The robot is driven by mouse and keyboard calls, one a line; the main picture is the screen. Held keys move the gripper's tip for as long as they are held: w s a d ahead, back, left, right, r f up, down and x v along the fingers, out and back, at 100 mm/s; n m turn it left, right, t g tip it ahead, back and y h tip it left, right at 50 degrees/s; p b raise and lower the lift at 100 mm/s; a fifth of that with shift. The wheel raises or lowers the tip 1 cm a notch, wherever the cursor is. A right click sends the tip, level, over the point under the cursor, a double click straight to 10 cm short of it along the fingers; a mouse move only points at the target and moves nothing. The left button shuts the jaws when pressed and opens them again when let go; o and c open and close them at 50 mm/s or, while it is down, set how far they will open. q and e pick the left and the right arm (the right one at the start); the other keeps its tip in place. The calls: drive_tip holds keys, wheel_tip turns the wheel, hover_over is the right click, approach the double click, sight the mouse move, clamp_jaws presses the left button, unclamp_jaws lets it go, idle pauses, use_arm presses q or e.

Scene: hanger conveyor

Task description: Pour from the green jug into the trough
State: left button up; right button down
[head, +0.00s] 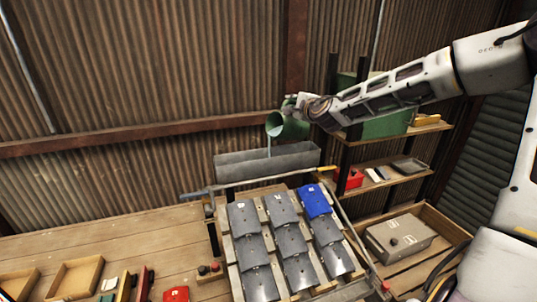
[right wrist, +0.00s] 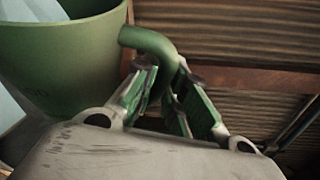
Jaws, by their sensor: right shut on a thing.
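The green jug (head: 291,126) is tipped to the left above the trough in the head view. A thin pale stream (head: 269,150) falls from its mouth toward the grey trough (head: 240,165), whose inside I cannot see. My right gripper (head: 304,103) is at the jug's right side. In the right wrist view the jug (right wrist: 65,75) fills the upper left, with pale liquid (right wrist: 40,10) at its mouth. There the right gripper (right wrist: 172,98) is shut on the jug's curved handle. My left gripper is not in view.
Below the trough lies a sloped rack of grey panels (head: 285,240) with one blue panel (head: 314,200). A shelf (head: 395,178) with red and grey items stands at right. A wooden bench (head: 100,245) with small trays is at left. A corrugated wall (head: 150,70) closes the back.

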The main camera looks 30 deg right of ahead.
drive_tip(key=shift+s+a+f+n+t+h+b, duration=0.1)
drive_tip(key=shift+a+f+n+t+h+b, duration=0.1)
drive_tip(key=shift+a+n+b, duration=0.35)
drive_tip(key=shift+a+f+n+t+h+b, duration=0.15)
drive_tip(key=shift+a+n+t+b, duration=0.2)
drive_tip(key=shift+b, duration=0.4)
idle(1.3)
drive_tip(key=shift+a+f+n+b, duration=0.4)
drive_tip(key=shift+a+b, duration=0.2)
drive_tip(key=shift+b, duration=0.15)
idle(0.6)
drive_tip(key=shift+s+a+n, duration=0.15)
drive_tip(key=shift+a+n, duration=0.45)
drive_tip(key=shift+a, duration=0.1)
idle(1.0)
idle(0.6)
drive_tip(key=shift+w+d+r+m+g+p, duration=0.1)
drive_tip(key=shift+d+r+m+p, duration=0.15)
drive_tip(key=shift+d+m+p, duration=0.3)
drive_tip(key=shift+w+d+r+m+g+p, duration=0.15)
drive_tip(key=shift+d+r+m+p, duration=0.15)
drive_tip(key=shift+d+m+p, duration=0.25)
drive_tip(key=shift+s+d+r+m+g+p, duration=0.1)
drive_tip(key=shift+d+r+m+p, duration=0.25)
drive_tip(key=shift+d+p, duration=0.3)
drive_tip(key=shift+w+d+m+g+p, duration=0.15)
drive_tip(key=shift+d+m+g+p, duration=0.15)
drive_tip(key=shift+d+m+p, duration=0.45)
